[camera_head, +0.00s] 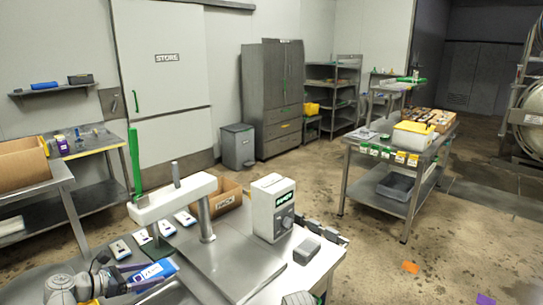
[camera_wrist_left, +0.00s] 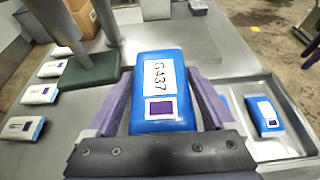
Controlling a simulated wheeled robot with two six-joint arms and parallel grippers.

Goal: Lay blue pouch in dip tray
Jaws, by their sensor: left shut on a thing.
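My left gripper (camera_head: 137,279) is shut on a blue pouch (camera_head: 158,270), low at the left of the head view. In the left wrist view the blue pouch (camera_wrist_left: 160,88) lies between the gripper's purple fingers (camera_wrist_left: 160,105), its white label reading G437 with a purple square below. A shallow metal tray (camera_wrist_left: 240,98) is to the right of the gripper in the left wrist view. A small blue pouch with a white label (camera_wrist_left: 268,117) lies in it. The held pouch is beside the tray, not over it.
A white press arm (camera_head: 172,198) on a post stands over the bench; its green pad (camera_wrist_left: 88,72) is close left of the held pouch. Several white-and-blue packs (camera_wrist_left: 40,94) lie along the left. A white box-shaped device (camera_head: 272,208) and a cardboard box (camera_head: 226,197) stand farther back.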

